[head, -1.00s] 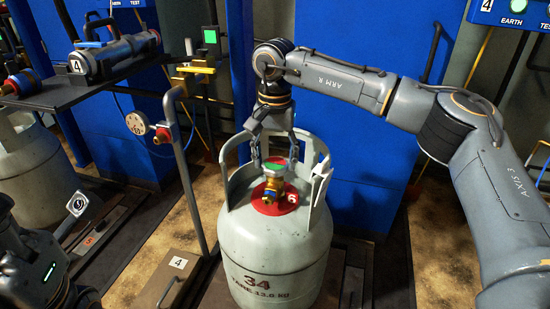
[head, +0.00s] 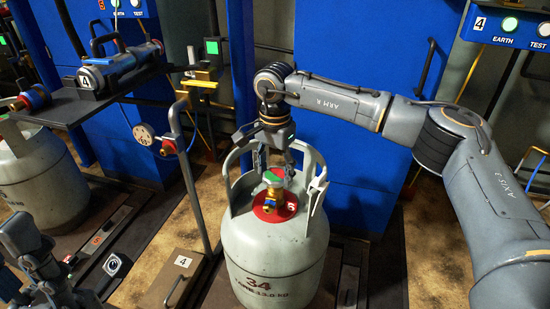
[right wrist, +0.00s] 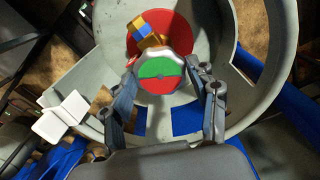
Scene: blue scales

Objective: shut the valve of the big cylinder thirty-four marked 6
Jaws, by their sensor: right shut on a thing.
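The big grey cylinder (head: 274,255) marked 34 stands upright, with a guard ring (head: 313,165) around its top. Its valve has a brass body (head: 269,194) over a red disc (head: 264,211) with a number hard to read. The valve's handwheel has a half-green, half-red top (right wrist: 160,72). My right gripper (head: 275,172) reaches down inside the guard. Its fingers are on either side of the handwheel in the right wrist view (right wrist: 167,82), shut on it. My left gripper (head: 38,262) is partly in view at the lower left, away from the cylinder; its fingers are unclear.
Another grey cylinder (head: 37,175) stands at the left, below a dark shelf (head: 110,88) that holds a grey tool (head: 118,68). A metal post with a gauge (head: 144,134) rises left of the big cylinder. A blue panel (head: 345,165) is close behind it.

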